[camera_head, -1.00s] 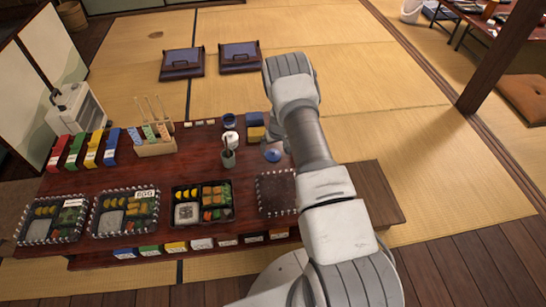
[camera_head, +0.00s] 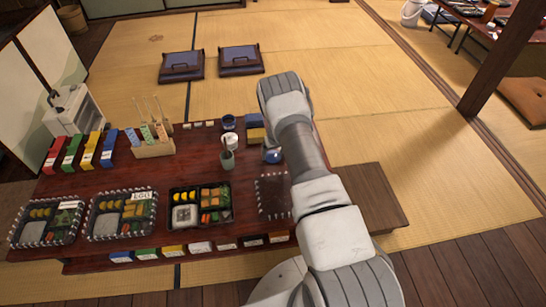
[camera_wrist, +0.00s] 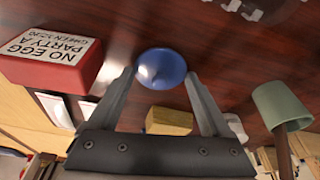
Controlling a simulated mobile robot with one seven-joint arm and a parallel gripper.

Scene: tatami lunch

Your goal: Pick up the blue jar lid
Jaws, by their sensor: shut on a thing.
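The blue jar lid (camera_wrist: 162,68) is a round, shallow dome with a small knob. In the wrist view it sits between the two fingertips of my gripper (camera_wrist: 160,75), which is shut on it. Dark red table wood shows behind it. In the head view the lid (camera_head: 272,156) shows at the right part of the table, beside my arm. My gripper itself is hidden behind the arm there. I cannot tell whether the lid still touches the table.
A red labelled box (camera_wrist: 55,60), a yellow block (camera_wrist: 168,121) and a green cup (camera_wrist: 280,103) are near the gripper in the wrist view. In the head view, a dark tray (camera_head: 271,195) and a filled bento box (camera_head: 200,205) lie in front. Open tatami lies behind the table.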

